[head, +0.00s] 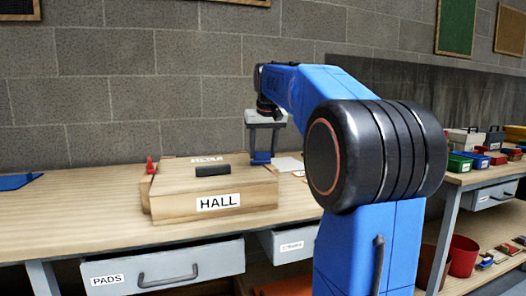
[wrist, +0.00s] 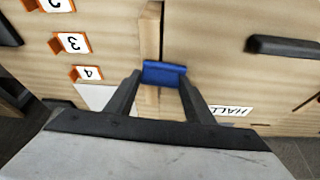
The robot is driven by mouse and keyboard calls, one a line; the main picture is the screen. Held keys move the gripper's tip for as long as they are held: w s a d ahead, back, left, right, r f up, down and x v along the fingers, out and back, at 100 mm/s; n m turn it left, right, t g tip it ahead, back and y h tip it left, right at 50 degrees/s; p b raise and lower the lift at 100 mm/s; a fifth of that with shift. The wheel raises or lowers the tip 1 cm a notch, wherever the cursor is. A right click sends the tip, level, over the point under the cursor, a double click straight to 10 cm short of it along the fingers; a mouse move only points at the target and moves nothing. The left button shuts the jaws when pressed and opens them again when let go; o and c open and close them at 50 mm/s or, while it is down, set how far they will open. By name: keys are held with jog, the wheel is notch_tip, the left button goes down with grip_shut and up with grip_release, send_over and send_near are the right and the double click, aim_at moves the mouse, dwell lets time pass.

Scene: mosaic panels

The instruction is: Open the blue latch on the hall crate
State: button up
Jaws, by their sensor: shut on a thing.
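The hall crate (head: 168,207) is a pale wooden box on the workbench, with a HALL label on its front and a dark handle on top. Its lid looks down. The blue latch (head: 261,158) is at the crate's right end; in the wrist view the latch (wrist: 164,72) lies between my fingertips at the crate's edge. My gripper (head: 263,150) points down over that end, and in the wrist view its fingers (wrist: 160,84) are shut on the blue latch. A red latch (head: 150,165) stands up at the crate's left end.
The workbench (head: 90,205) is clear left of the crate, apart from a flat blue piece (head: 18,181). A white sheet (head: 288,165) lies right of the crate. Orange numbered tags (wrist: 76,42) show in the wrist view. A PADS drawer (head: 165,274) is below. Coloured bins (head: 458,162) stand far right.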

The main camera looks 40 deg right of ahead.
jog(key=m, duration=0.1)
jog(key=m+h, duration=0.1)
jog(key=m, duration=0.1)
jog(key=shift+w+g, duration=0.3)
jog(key=shift+w, duration=0.05)
jog(key=m, duration=0.2)
jog(key=m+g+h, duration=0.1)
jog(key=shift+w+d+m, duration=0.2)
jog(key=shift+w+m, duration=0.1)
jog(key=shift+m, duration=0.1)
jog(key=m, duration=0.1)
jog(key=m+g, duration=0.1)
jog(key=m, duration=0.1)
jog(key=shift+w+d+m+h, duration=0.2)
jog(key=shift+d+m+h, duration=0.1)
jog(key=shift+m, duration=0.1)
jog(key=shift+w+d+m+g, duration=0.15)
jog(key=shift+m+g, duration=0.3)
jog(key=shift+m, duration=0.45)
jog(key=shift+s+d+m+g, duration=0.1)
jog(key=shift+m+g, duration=0.35)
jog(key=shift+m, duration=0.45)
jog(key=o, duration=1.1)
jog(key=shift+c, duration=0.2)
jog(key=shift+r, duration=0.1)
